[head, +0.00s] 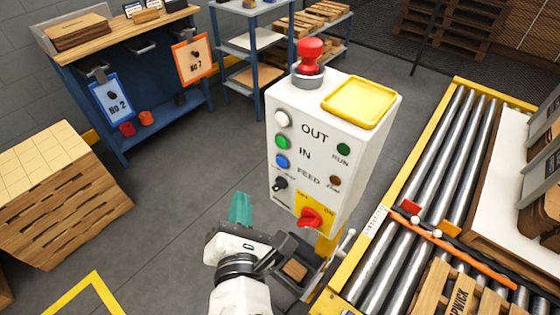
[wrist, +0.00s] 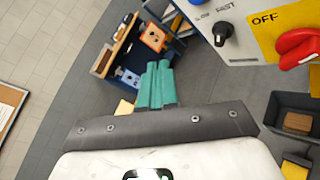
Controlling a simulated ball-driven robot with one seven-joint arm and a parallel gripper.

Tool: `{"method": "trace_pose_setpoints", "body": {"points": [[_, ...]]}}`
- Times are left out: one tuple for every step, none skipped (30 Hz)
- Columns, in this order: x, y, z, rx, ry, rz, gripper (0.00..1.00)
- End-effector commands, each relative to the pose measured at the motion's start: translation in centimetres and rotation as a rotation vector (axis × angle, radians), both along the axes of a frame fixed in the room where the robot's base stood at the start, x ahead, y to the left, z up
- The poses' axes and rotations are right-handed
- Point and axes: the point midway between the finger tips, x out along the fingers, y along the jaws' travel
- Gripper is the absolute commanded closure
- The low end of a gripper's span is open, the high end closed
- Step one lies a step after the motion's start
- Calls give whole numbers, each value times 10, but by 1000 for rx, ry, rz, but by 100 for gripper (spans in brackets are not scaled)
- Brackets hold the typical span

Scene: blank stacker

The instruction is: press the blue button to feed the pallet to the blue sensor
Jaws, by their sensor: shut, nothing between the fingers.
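The white control box (head: 325,150) stands in the middle of the head view. The blue button (head: 281,161) is on its front face, below a green button (head: 281,142) and a white button (head: 283,119), beside the word FEED. My gripper (head: 240,209) is shut and empty, with teal fingers pointing up, to the lower left of the box and apart from it. In the wrist view the shut fingers (wrist: 156,86) are in the middle, left of the box's lower part. A wooden pallet (head: 440,293) lies on the roller conveyor at the lower right.
A black selector (head: 280,184) and a red OFF/ON switch (head: 311,218) sit low on the box. The roller conveyor (head: 455,145) runs along the right. Grey floor (head: 190,185) is free to the left.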

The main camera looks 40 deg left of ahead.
Motion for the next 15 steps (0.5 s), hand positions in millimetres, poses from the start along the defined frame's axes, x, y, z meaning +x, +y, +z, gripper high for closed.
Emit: {"method": "trace_pose_setpoints", "body": {"points": [[6,-1,1,2,0,-2,100],[10,-1,1,1,1,-3,100],[15,-2,1,1,0,-3,100],[20,-2,1,1,1,-4,100],[24,-3,1,1,1,-4,100],[29,-3,1,1,0,-3,100],[33,-3,1,1,1,-3,100],[37,-3,1,1,0,-3,100],[42,-4,1,0,1,-2,100],[46,-4,1,1,0,-3,100],[50,-5,1,1,1,-3,100],[54,-5,3,0,1,-2,100],[58,-5,3,-1,0,-3,100],[61,-5,3,-1,0,-3,100],[64,-5,3,0,1,-2,100]]}}
